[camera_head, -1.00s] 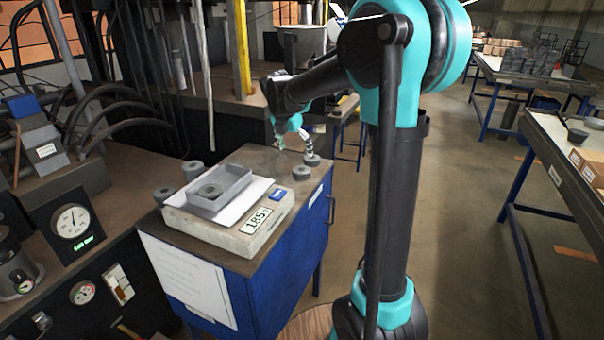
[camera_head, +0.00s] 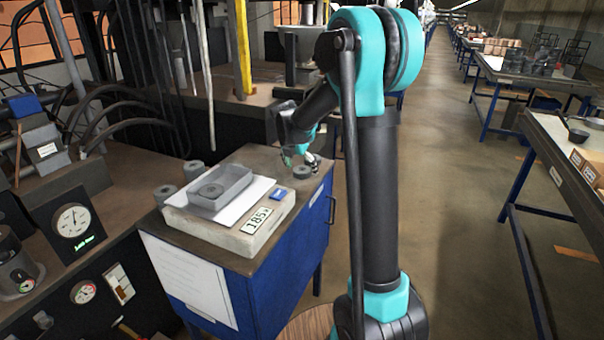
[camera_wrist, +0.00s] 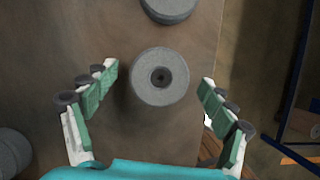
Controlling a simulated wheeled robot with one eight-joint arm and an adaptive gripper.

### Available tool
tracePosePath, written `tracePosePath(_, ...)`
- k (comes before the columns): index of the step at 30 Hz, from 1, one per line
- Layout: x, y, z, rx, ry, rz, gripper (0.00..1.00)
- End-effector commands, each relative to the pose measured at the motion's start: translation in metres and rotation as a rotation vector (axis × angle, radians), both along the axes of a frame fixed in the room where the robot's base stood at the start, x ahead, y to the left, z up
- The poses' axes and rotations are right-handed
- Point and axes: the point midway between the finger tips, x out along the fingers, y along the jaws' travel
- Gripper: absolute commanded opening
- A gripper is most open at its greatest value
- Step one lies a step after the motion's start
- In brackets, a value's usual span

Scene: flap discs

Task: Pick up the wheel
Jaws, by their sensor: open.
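A grey round wheel (camera_wrist: 160,77) with a dark centre hole lies flat on the brown tabletop in the wrist view. My gripper (camera_wrist: 158,82) is open, with its green-padded fingers apart on the left and right of this wheel. Clear gaps show on both sides, and nothing is held. In the head view my gripper (camera_head: 300,162) is low over the far right part of the blue cabinet's top. A grey wheel (camera_head: 303,172) shows just in front of it. I cannot tell whether it is the one between the fingers.
A second wheel (camera_wrist: 168,8) is partly visible at the top of the wrist view. A grey tray (camera_head: 222,200) holding a wheel sits on a pale scale (camera_head: 245,233). More grey wheels (camera_head: 165,192) stand left of it. The cabinet top's right edge drops to open floor.

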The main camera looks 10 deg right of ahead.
Motion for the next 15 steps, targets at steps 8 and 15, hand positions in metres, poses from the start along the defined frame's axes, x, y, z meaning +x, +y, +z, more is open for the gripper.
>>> tracePosePath(8,-0.0002,0.0002,0.0003,0.000,0.000,0.000,0.65)
tracePosePath(15,-0.0002,0.0002,0.0004,0.000,0.000,0.000,0.35)
